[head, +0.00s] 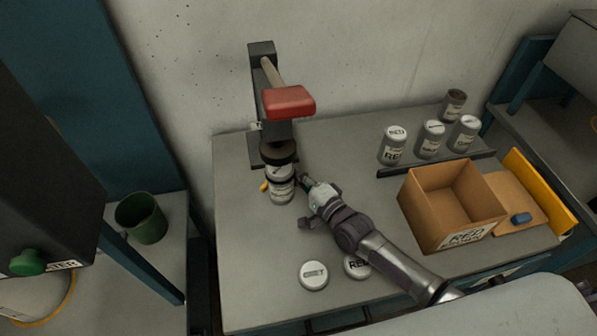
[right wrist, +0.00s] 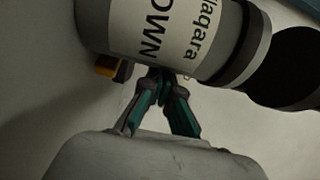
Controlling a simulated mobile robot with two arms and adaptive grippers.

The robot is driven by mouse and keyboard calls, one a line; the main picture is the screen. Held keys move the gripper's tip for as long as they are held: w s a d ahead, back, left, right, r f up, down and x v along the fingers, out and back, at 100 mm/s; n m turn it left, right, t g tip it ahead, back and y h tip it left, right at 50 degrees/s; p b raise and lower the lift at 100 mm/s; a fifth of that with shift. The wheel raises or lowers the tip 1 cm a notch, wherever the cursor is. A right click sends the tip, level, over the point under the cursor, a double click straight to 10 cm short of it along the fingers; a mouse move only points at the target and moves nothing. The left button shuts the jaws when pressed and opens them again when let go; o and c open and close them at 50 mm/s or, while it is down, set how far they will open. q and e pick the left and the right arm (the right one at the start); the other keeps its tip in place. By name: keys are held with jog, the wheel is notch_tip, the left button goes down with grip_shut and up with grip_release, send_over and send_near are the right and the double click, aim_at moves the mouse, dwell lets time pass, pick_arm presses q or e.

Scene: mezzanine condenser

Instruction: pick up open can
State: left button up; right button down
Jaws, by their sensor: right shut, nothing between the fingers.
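A grey-white labelled can (head: 281,188) stands upright beneath the hand press (head: 288,103); a dark round part sits at its top. In the right wrist view the can (right wrist: 170,30) is large, on its side, its label partly reading "Niagara" and "OWN". Another can with a dark, open-looking top (head: 454,106) stands at the back right. My right gripper (head: 304,179) is beside the can at the press, on its right. In the right wrist view its fingers (right wrist: 160,76) are shut and empty, their tips close to the can's side; contact is unclear. My left gripper is not in view.
Several lidded cans (head: 392,146) stand behind a dark rail (head: 435,166). An open cardboard box (head: 452,205) stands right of my arm. Two round lids (head: 313,275) lie near the front of the table. A green bin (head: 142,219) stands left. The table's left front is clear.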

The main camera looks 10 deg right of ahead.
aim_at(278, 191)
jog(key=shift+s+a, duration=0.3)
jog(key=shift+a, duration=0.05)
jog(key=s+a+p, duration=0.2)
jog(key=s+a, duration=0.2)
jog(key=shift+s+a+r, duration=0.1)
jog(key=shift+s+a, duration=0.25)
jog(key=s+a+p, duration=0.1)
jog(key=s+a, duration=0.7)
jog(key=shift+s+a+p, duration=0.35)
jog(key=shift+s+a, duration=0.3)
jog(key=shift+w+d, duration=0.15)
jog(key=shift+w, duration=0.05)
